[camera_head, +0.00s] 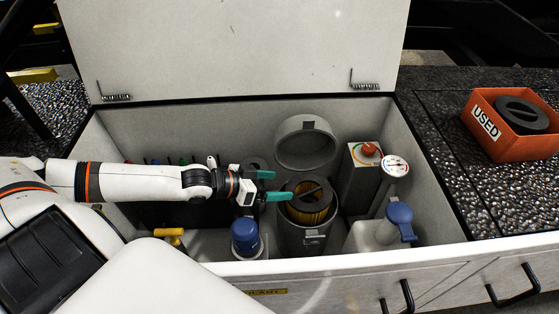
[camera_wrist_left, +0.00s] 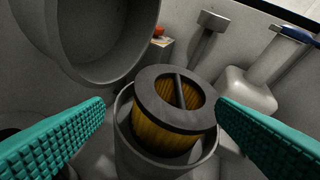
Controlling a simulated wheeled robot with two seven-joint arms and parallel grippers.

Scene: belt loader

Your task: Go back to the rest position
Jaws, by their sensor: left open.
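My left gripper (camera_head: 272,186) reaches into the open white compartment from the left. Its teal fingers are apart and hold nothing. They are beside and above a yellow pleated filter (camera_head: 309,207) with a dark ring top and a bar across it. The filter sits in a grey canister (camera_head: 292,236) whose round lid (camera_head: 305,143) is tipped back open. In the left wrist view the filter (camera_wrist_left: 170,130) shows between the two spread fingers (camera_wrist_left: 165,125), slightly raised above the canister rim. My right gripper is not in view.
An orange bin (camera_head: 508,148) marked USED holds a dark-topped filter (camera_head: 522,115) on the right deck. A red-knobbed box (camera_head: 362,175), a gauge (camera_head: 396,167), a blue-capped jug (camera_head: 375,238) and a blue-topped bottle (camera_head: 246,238) crowd the compartment. The compartment's lid (camera_head: 235,50) stands open behind.

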